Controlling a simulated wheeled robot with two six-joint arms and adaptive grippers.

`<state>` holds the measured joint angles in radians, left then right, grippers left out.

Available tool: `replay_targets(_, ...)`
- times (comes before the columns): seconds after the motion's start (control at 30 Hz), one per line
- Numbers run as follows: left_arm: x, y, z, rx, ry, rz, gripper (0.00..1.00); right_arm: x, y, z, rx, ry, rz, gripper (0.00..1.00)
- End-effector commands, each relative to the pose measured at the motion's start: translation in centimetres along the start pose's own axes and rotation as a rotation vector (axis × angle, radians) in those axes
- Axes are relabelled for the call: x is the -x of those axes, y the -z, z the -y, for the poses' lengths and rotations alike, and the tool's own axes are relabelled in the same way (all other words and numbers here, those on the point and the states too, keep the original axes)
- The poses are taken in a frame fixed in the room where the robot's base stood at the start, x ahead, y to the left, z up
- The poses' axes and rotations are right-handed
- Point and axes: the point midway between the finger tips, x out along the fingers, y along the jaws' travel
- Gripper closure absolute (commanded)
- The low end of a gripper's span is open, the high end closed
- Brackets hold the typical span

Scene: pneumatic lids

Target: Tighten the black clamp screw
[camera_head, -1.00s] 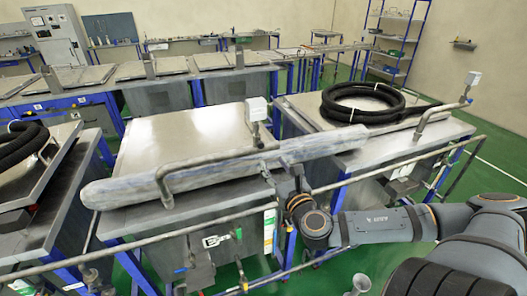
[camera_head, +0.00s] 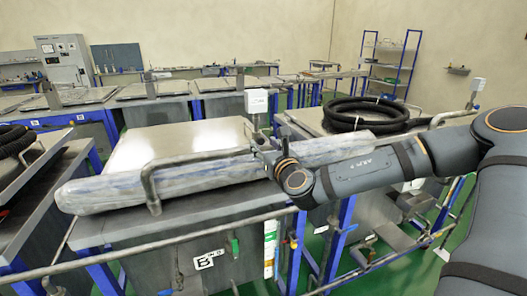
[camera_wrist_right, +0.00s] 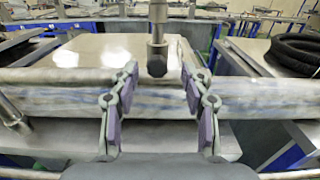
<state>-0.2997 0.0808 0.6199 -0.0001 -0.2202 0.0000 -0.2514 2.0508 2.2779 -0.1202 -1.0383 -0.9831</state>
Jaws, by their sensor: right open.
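My right gripper (camera_head: 262,146) is by the long pale, blue-streaked roll (camera_head: 170,187) at the front of the metal lid (camera_head: 175,145). In the right wrist view its two fingers (camera_wrist_right: 158,76) are spread wide, with nothing held between them. A grey upright rod with a darker cylindrical end (camera_wrist_right: 157,58) shows between and beyond the fingertips. I cannot tell whether this end is the black clamp screw; no clearly black screw shows. The roll (camera_wrist_right: 255,100) passes behind the fingers. My left gripper is not in view.
A bent metal handle (camera_head: 150,180) rises in front of the roll. A white box (camera_head: 257,102) stands on a post behind my gripper. A coiled black hose (camera_head: 365,112) lies on the right lid. A horizontal rail (camera_head: 170,240) crosses the front.

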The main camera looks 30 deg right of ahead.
Motion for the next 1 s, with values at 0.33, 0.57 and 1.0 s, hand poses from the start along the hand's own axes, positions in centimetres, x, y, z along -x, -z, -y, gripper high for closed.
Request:
replay_targets(0.33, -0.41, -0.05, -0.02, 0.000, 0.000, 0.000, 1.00, -0.66, -0.08, -0.27, -0.002, -0.003, 0.002, 0.53)
replay_targets(0.57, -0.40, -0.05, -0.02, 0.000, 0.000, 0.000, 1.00, -0.66, -0.09, -0.26, -0.002, -0.003, 0.002, 0.63)
replay_targets(1.0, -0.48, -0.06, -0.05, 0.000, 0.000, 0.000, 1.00, -0.65, -0.04, -0.27, -0.004, -0.003, 0.002, 1.00)
